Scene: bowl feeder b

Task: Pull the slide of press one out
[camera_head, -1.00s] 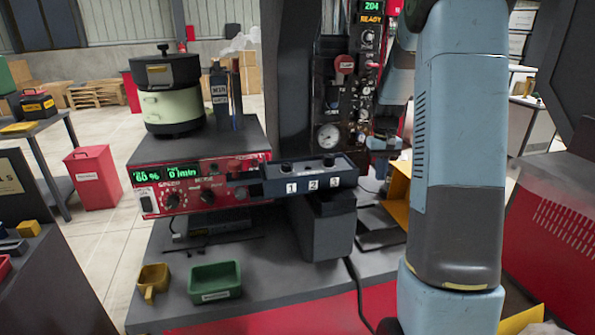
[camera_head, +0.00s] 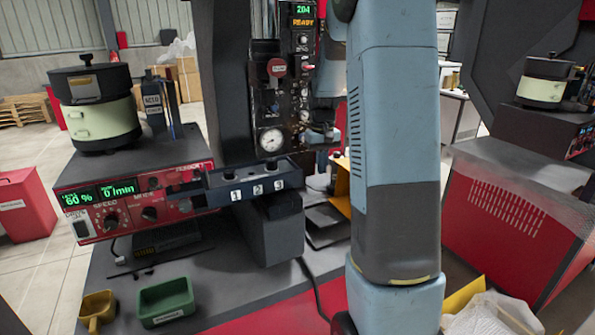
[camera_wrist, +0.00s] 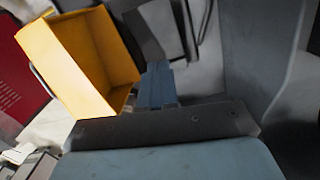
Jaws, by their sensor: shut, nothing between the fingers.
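The press (camera_head: 268,95) is a dark upright column with a side panel (camera_head: 303,20) reading "204 READY" and a round gauge (camera_head: 271,140). I cannot identify its slide with certainty; a dark flat plate (camera_head: 325,226) lies low beside the grey block under the numbered rail. My arm stands right of the press and covers part of that area. My gripper (camera_head: 322,135) is partly hidden at the arm's edge in the head view. In the wrist view my gripper (camera_wrist: 158,82) has its blue-grey fingers together, empty, beside an open yellow bin (camera_wrist: 75,60).
A red feeder controller (camera_head: 130,205) carries a lidded bowl (camera_head: 95,115). A rail numbered 1 2 3 (camera_head: 255,185) runs from it towards the press. A green tray (camera_head: 166,302) and yellow scoop (camera_head: 97,308) lie on the bench. A red cabinet (camera_head: 510,230) stands at right.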

